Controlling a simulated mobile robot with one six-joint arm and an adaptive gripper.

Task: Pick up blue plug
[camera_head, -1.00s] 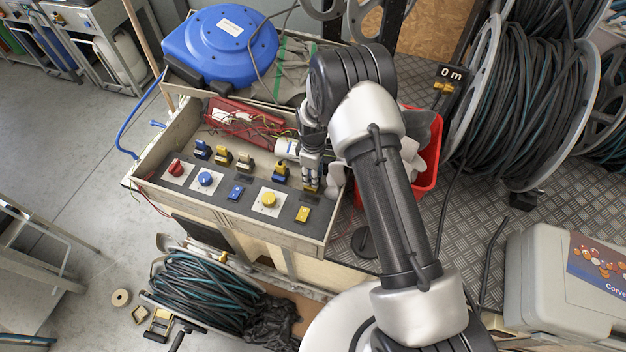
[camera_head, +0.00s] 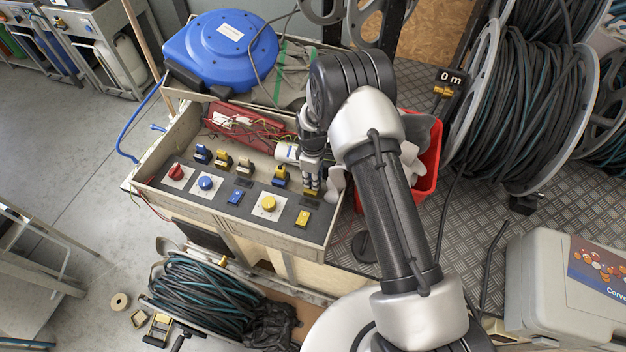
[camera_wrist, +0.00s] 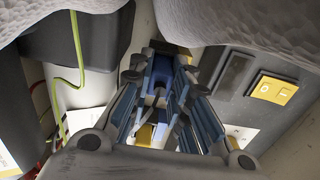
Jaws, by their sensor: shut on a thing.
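My gripper (camera_head: 312,187) is over the right end of the control panel's back row, pointing down. In the wrist view its fingers (camera_wrist: 162,75) are closed on a blue plug (camera_wrist: 160,70), which shows between the fingertips. A yellow part (camera_wrist: 144,134) shows between the fingers too. In the head view the fingers mostly hide the held plug; a bit of yellow shows at their tips. Whether it still touches the panel I cannot tell. Another blue plug (camera_head: 202,153) stands at the left of the row, and a blue-and-yellow one (camera_head: 280,175) is left of my gripper.
The panel (camera_head: 225,205) carries a red knob (camera_head: 176,172), a blue knob (camera_head: 205,183), a yellow knob (camera_head: 269,203) and a yellow switch (camera_head: 303,219). A red bin (camera_head: 430,170) with grey-white pieces stands close right of my gripper. A blue reel (camera_head: 222,50) is behind.

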